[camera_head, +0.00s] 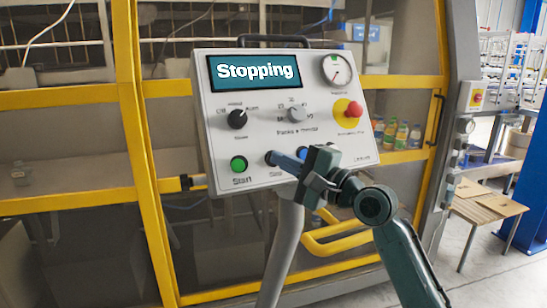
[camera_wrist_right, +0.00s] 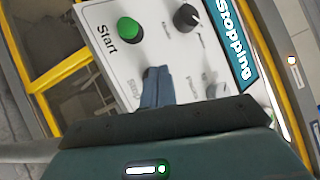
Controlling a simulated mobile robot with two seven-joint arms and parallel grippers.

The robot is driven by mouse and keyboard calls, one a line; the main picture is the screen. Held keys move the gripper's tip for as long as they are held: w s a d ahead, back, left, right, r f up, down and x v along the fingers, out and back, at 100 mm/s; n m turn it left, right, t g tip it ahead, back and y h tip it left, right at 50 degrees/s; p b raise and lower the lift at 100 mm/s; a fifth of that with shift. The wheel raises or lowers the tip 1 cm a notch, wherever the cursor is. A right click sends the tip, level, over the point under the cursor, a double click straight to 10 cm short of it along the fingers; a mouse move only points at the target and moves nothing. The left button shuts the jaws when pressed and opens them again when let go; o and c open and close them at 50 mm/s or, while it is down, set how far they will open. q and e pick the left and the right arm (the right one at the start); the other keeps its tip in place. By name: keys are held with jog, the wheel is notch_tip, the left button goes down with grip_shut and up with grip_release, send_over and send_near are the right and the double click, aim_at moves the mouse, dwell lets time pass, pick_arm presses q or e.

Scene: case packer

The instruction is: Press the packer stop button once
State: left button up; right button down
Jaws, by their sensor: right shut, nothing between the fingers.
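The white control panel (camera_head: 222,130) stands in front of the packer, and its screen (camera_head: 254,72) reads "Stopping". The green Start button (camera_head: 239,163) is at its lower left; it also shows in the right wrist view (camera_wrist_right: 130,31). My left gripper is not in view.
A red emergency knob (camera_head: 354,109) on a yellow base sits at the panel's right. Two black-and-grey selector knobs (camera_head: 237,119) (camera_head: 296,114) and a gauge (camera_head: 337,69) are above. Yellow-framed packer doors (camera_head: 126,95) stand behind. A wooden stool (camera_head: 490,207) is at the right.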

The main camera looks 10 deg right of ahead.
jog(key=shift+s+r, duration=0.25)
jog(key=shift+s, duration=0.15)
jog(key=s+p, duration=0.1)
jog(key=s+r+p, duration=0.1)
jog(key=s+p, duration=0.1)
jog(key=s+r+p, duration=0.1)
jog(key=shift+s+d+r, duration=0.15)
jog(key=shift+d+r, duration=0.1)
jog(key=shift+d, duration=0.15)
dwell(0.6)
